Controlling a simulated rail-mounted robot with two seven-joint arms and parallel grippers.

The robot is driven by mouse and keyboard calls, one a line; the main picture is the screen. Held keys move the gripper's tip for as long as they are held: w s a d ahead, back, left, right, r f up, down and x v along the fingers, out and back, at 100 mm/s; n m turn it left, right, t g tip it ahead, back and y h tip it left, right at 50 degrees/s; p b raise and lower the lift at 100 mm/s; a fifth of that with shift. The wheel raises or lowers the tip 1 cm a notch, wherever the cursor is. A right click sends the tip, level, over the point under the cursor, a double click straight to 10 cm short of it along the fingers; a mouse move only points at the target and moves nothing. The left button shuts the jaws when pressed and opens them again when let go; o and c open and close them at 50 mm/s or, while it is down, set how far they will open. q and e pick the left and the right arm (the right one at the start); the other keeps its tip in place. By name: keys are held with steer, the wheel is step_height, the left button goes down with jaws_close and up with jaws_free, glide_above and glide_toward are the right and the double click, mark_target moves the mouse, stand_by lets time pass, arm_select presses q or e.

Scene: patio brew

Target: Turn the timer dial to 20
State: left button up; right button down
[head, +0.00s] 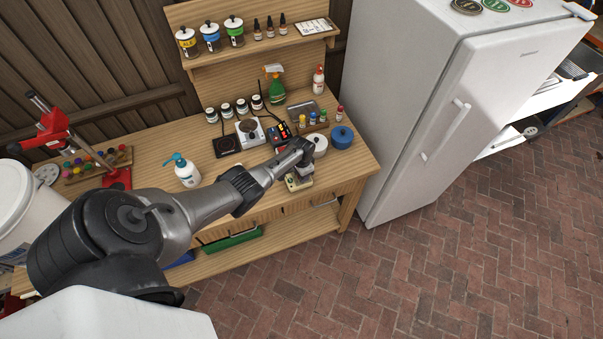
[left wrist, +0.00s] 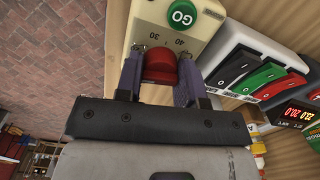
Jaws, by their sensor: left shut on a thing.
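The timer (left wrist: 150,18) is a cream box with a green GO button (left wrist: 181,14) and a red dial (left wrist: 160,68). The marks 30 and 40 show beside the dial in the left wrist view; the rest of the scale is hidden. My left gripper (left wrist: 159,75) is shut on the red dial, with a finger on each side of it. In the head view the timer (head: 298,183) sits near the front edge of the bench, under my left gripper (head: 300,168), which partly hides it. My right gripper is in neither view.
A device with black, red and green switches and a red digital display (left wrist: 298,113) stands beside the timer. A white pot (head: 319,146) and a blue pot (head: 342,137) stand behind it on the wooden bench (head: 343,173). A white fridge (head: 425,120) stands to the right.

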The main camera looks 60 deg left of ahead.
arm_select(q)
steer(key=shift+m, duration=1.9)
steer(key=o, duration=0.6)
steer(key=shift+o, duration=0.2)
steer(key=shift+r, duration=0.1)
steer(key=shift+r, duration=0.3)
step_height(320, 180, up, 13)
steer(key=p, duration=0.2)
